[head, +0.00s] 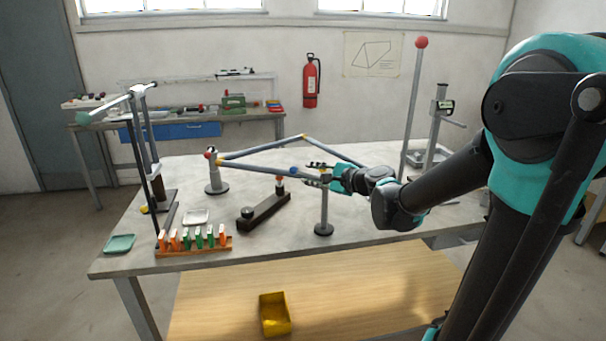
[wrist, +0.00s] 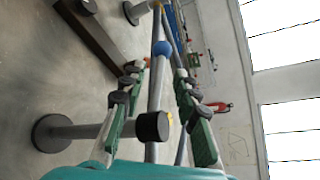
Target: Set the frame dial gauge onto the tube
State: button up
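The grey-blue tube frame (head: 255,166) rests on posts above the table, with a blue band and yellowish joints. A tube (wrist: 158,85) of it runs between my gripper's fingers in the wrist view. I cannot tell whether it lies between them in depth or beyond. My gripper (head: 314,172) is at the near tube's right end, above a round-based post (head: 324,212). Its green fingers (wrist: 160,83) are apart, and I see no gauge between them. I cannot identify the dial gauge surely; an upright instrument with a small display (head: 443,105) stands at the back right.
A dark bar (head: 264,211) with knobs lies left of the post. A rack (head: 194,248) of orange and green pieces is at the front left. A tall red-tipped rod (head: 412,105) rises at the back right. A yellow bin (head: 275,314) sits below the tabletop.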

aim_at(305, 173)
jog(key=shift+x, duration=2.1)
grip_shut()
